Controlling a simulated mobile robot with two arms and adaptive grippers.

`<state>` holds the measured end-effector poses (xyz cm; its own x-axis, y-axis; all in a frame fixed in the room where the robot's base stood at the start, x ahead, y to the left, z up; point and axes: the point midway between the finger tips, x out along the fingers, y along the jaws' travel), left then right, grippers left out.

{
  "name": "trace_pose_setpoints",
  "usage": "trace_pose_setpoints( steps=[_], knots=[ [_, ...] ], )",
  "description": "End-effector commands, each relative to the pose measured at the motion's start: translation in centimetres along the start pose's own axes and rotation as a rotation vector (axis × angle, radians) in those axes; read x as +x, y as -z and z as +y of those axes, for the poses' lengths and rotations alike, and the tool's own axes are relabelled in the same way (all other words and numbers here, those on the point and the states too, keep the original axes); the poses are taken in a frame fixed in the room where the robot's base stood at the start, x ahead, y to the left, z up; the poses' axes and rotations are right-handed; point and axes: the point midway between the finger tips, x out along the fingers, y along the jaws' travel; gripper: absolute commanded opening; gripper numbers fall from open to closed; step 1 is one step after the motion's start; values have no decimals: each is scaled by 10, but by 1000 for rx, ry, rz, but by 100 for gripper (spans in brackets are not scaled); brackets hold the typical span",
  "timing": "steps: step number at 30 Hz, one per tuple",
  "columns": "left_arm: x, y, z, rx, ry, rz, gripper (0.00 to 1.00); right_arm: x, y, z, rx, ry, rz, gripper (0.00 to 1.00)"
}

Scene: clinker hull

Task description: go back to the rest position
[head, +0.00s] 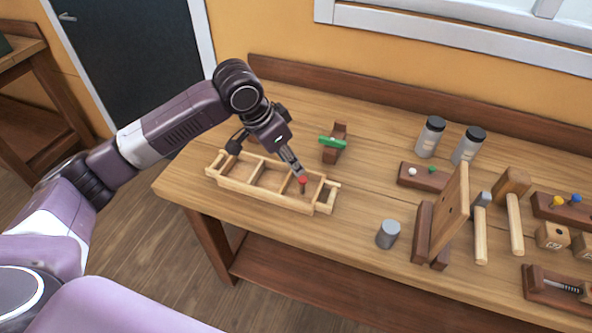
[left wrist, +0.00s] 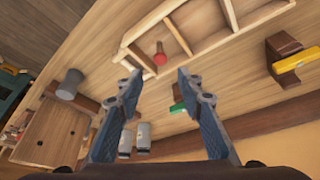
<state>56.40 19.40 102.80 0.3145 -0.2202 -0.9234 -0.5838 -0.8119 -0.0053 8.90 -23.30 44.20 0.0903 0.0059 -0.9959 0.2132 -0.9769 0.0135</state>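My left gripper (head: 299,174) is just above the right part of a divided wooden tray (head: 236,184) on the bench. In the left wrist view it (left wrist: 157,72) is open, with nothing between its fingers. A red-headed peg (head: 303,183) stands in a tray compartment below the fingertips. The peg (left wrist: 160,56) also shows in the left wrist view, beyond the fingertips and apart from them. The tray (left wrist: 215,42) fills the top of that view. My right gripper is in neither view.
A green piece on a brown block (head: 333,143) stands behind the tray. A grey cylinder (head: 388,234), an upright board (head: 449,215), two jars (head: 430,138) and mallets (head: 516,225) are to the right. A yellow-topped brown block (left wrist: 285,58) shows in the left wrist view.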

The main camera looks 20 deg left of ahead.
Motion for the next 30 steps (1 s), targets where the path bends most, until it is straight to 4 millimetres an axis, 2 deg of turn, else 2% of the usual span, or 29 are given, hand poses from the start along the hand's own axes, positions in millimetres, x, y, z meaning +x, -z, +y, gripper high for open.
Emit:
trace_pose_setpoints(
  steps=[6, 21, 23, 26, 30],
  knots=[
    [-13, 0, 0, 1, 1, 0, 34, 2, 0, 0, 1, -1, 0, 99],
    [-10, -1, 3, 4, -3, -1, 34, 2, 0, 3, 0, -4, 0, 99],
    [-4, -4, 10, 12, -9, -2, 34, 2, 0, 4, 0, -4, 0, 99],
    [14, -12, 32, 36, -26, 4, 34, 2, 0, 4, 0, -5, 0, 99],
    [46, -31, 77, 60, -55, 31, 34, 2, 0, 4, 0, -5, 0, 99]
  ],
)
